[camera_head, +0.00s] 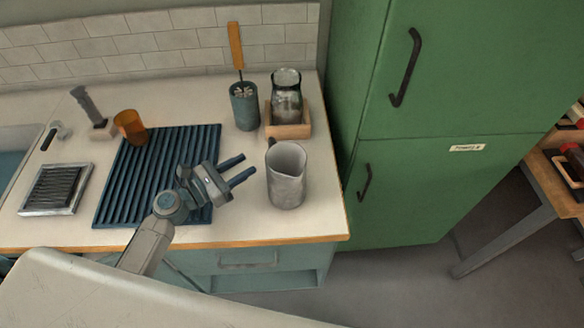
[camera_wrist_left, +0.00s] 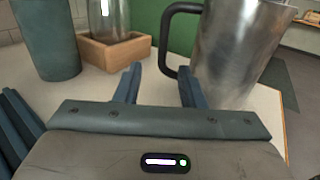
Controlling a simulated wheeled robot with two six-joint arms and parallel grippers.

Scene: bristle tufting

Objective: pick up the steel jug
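The steel jug (camera_head: 287,178) stands upright on the counter near its right front edge. In the left wrist view the jug (camera_wrist_left: 236,48) is at the upper right, with its dark handle (camera_wrist_left: 170,40) on its left side. My left gripper (camera_head: 243,168) is just left of the jug in the head view, fingers pointing toward it. In the left wrist view the gripper (camera_wrist_left: 158,85) is open with nothing between its fingers, and the handle is just beyond the fingertips. I cannot tell whether a finger touches the jug. My right gripper is not in view.
A wooden box (camera_head: 290,131) holding a glass jar (camera_head: 287,95) is behind the jug. A dark utensil holder (camera_head: 244,108), an amber cup (camera_head: 130,126) and a ribbed blue mat (camera_head: 130,185) are to its left. A green fridge (camera_head: 425,190) stands close on the right.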

